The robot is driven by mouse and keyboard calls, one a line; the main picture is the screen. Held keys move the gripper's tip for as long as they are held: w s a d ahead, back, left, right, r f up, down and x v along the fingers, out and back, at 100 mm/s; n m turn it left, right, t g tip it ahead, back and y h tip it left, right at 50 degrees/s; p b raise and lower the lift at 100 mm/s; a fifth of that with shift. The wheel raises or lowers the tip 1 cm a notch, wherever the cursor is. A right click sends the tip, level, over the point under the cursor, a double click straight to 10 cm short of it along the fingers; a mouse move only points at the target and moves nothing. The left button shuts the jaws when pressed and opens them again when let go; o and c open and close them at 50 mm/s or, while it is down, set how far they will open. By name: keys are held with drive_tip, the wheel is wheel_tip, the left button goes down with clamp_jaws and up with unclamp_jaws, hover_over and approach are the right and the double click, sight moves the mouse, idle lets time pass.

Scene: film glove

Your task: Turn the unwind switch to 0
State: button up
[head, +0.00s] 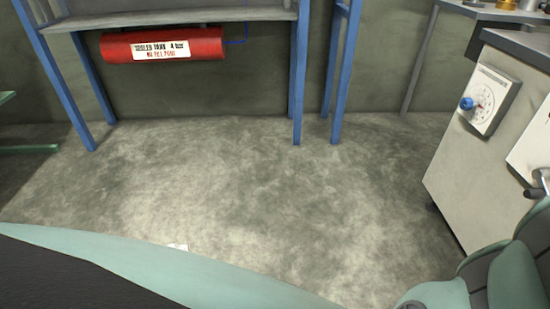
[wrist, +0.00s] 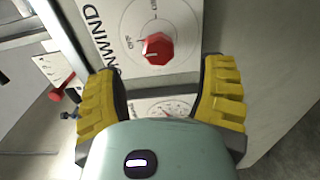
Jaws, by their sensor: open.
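The unwind switch is a red faceted knob (wrist: 157,48) on a round white dial plate (wrist: 186,22) in the wrist view. The red knob does not show in the head view.
A grey cabinet (head: 470,160) stands at the right, with a blue knob (head: 466,103) on a white dial panel. A second dial (wrist: 168,107) shows between my fingers. A red part (wrist: 55,94) sticks out at left in the wrist view.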

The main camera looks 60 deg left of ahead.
drive_tip(key=v, duration=0.6)
drive_tip(key=shift+r, duration=0.1)
idle(0.6)
